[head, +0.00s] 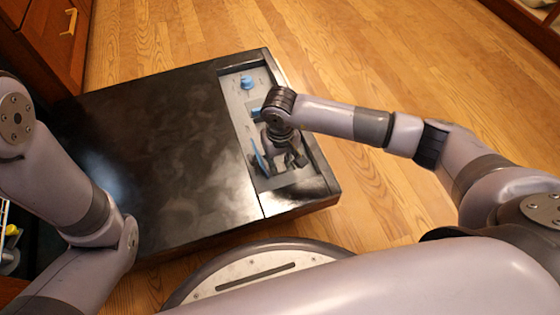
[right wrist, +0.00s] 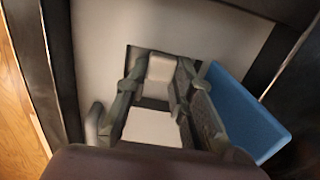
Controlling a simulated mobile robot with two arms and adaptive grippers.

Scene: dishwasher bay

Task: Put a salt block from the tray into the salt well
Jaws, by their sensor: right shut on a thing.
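The salt well (right wrist: 133,58) is a dark square opening in the pale panel, seen in the right wrist view. Its blue lid (right wrist: 245,112) stands open to the right of it, and shows as a thin blue plate in the head view (head: 260,155). My right gripper (right wrist: 158,72) points down at the well, shut on a pale salt block (right wrist: 161,67). The block is at the opening; how deep it sits is hard to tell. In the head view the right gripper (head: 283,158) covers the well and block. My left gripper is out of view.
The panel (head: 235,110) is a pale recessed strip in a black dishwasher door (head: 150,150). A blue knob (head: 247,82) stands at its far end. Wooden cabinets (head: 50,40) are at upper left, open wood floor (head: 400,60) beyond. I see no tray clearly.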

